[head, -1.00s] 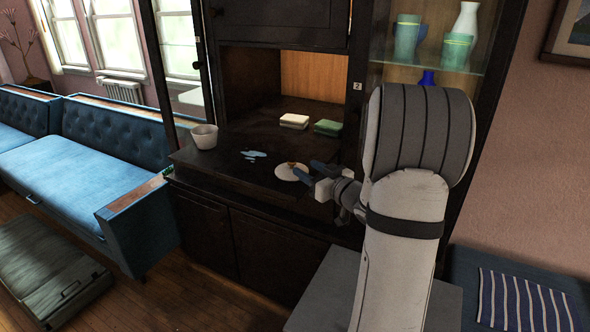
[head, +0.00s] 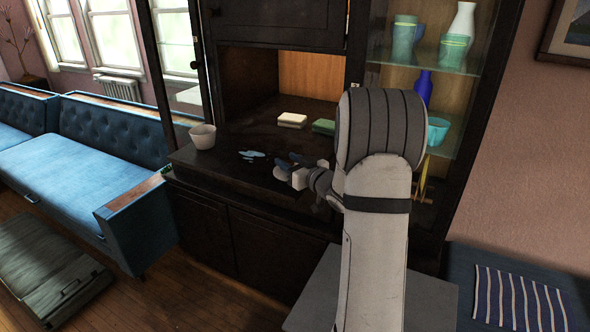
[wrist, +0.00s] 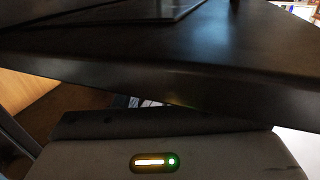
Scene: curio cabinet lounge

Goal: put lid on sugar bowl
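The white sugar bowl (head: 203,137) stands upright and open at the left end of the dark cabinet counter. My gripper (head: 283,163) is low over the counter, right of the bowl, with its blue-grey fingers pointing left. A small pale grey patch (head: 281,174) shows just under the fingers. It seems to be part of the lid, but the fingers and wrist hide the rest. I cannot tell whether the fingers are closed on it. The wrist view shows neither the lid nor the bowl.
A pale blue splash-shaped patch (head: 252,155) lies on the counter between bowl and gripper. A white stack (head: 292,120) and a green stack (head: 324,127) lie behind. A glass shelf (head: 440,64) with vases is at right. The counter's front edge is clear.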

